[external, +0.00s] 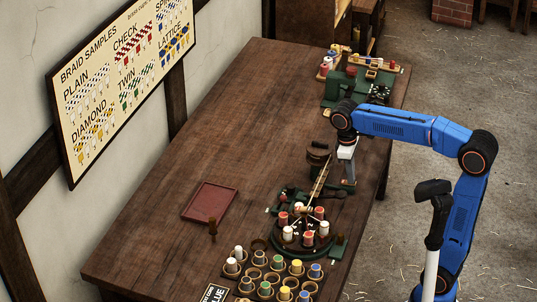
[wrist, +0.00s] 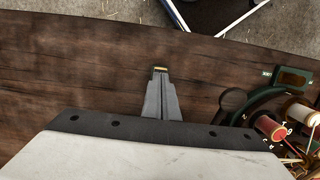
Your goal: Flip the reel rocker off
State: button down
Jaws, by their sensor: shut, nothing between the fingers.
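My gripper (external: 349,182) points down over the right side of the long wooden table in the external view. In the wrist view its grey fingers (wrist: 160,72) are together, with nothing between them, above bare wood. The round braiding machine (external: 305,232) with red and white bobbins stands nearer the camera, to the lower left of my gripper. It shows at the right edge of the wrist view (wrist: 272,127). A small green housing (external: 338,246) is on its right side; a green housing with a pale label (wrist: 293,77) shows in the wrist view. I cannot make out the rocker or its position.
Several cups with coloured spools (external: 277,277) stand at the table's near end. A red tray (external: 209,202) lies to the left. A dark round drum (external: 318,152) is close to my gripper. A green machine (external: 345,88) stands at the far end. The left middle of the table (external: 235,120) is clear.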

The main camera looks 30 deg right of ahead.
jog(key=shift+s+d+f+t+y, duration=0.25)
jog(key=shift+s+f+t+y, duration=0.05)
jog(key=shift+f+t+y, duration=0.1)
jog(key=shift+s+d+f+t+y, duration=0.2)
jog(key=shift+s+d+t+y, duration=0.05)
jog(key=shift+t+y, duration=0.45)
jog(key=shift+w+a, duration=0.15)
jog(key=shift+a, duration=0.05)
jog(key=shift+w+a, duration=0.35)
jog(key=shift+a, duration=0.1)
jog(key=shift+r, duration=0.35)
notch_tip(320, 180, up, 14)
jog(key=s+d, duration=0.1)
jog(key=shift+s+d, duration=0.2)
jog(key=shift+d, duration=0.1)
